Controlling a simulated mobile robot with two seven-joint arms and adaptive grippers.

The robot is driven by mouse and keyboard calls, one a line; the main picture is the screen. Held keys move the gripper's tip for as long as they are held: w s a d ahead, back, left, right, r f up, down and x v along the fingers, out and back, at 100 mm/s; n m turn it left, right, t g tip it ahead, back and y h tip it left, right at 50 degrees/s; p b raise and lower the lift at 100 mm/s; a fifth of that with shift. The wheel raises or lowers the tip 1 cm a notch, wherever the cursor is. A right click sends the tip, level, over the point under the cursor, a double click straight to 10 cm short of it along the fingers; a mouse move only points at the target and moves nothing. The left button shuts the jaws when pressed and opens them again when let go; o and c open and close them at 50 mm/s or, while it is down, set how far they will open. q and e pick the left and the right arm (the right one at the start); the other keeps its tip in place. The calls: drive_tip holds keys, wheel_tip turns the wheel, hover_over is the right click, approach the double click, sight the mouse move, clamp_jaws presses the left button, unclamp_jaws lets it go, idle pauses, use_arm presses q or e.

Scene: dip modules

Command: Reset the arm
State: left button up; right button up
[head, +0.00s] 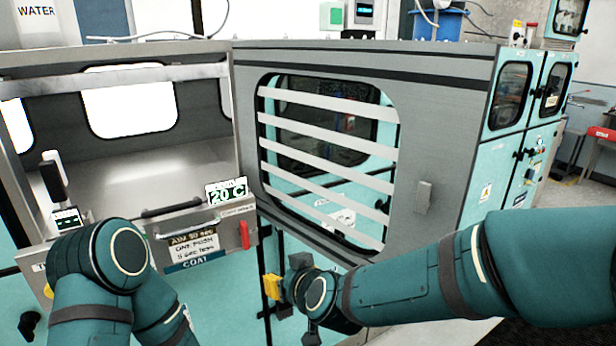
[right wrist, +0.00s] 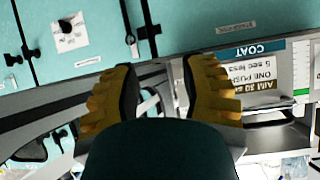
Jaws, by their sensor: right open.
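My right arm (head: 430,275) reaches in from the right in the head view. Its gripper (head: 272,287) is in front of the teal cabinet, below the grey barred door. In the right wrist view the two yellow fingers of my right gripper (right wrist: 160,85) stand apart with nothing held between them. My left arm (head: 105,260) is bent at the lower left of the head view, in front of the open chamber. My left gripper cannot be made out.
An open metal chamber (head: 150,165) stands at the left, with a 20 C display (head: 228,192) and a COAT label (head: 200,260) at its front. The grey barred door (head: 425,120) stands close above my right arm. A red handle (head: 244,235) juts from the chamber front.

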drive_tip(key=s+d+f+m+g+h, duration=0.1)
drive_tip(key=s+d+f, duration=0.1)
drive_tip(key=d+f, duration=0.35)
drive_tip(key=s+d+f+m+g+h, duration=0.1)
drive_tip(key=d+f+g, duration=0.1)
drive_tip(key=f, duration=0.7)
drive_tip(key=s+d+f+m+g, duration=0.1)
drive_tip(key=s+d+f+m, duration=0.1)
drive_tip(key=d+f, duration=0.35)
drive_tip(key=s+d+f+m+g, duration=0.3)
drive_tip(key=s+d+f+g, duration=0.1)
drive_tip(key=s+f, duration=0.7)
wheel_tip(320, 180, down, 2)
drive_tip(key=shift+s, duration=0.4)
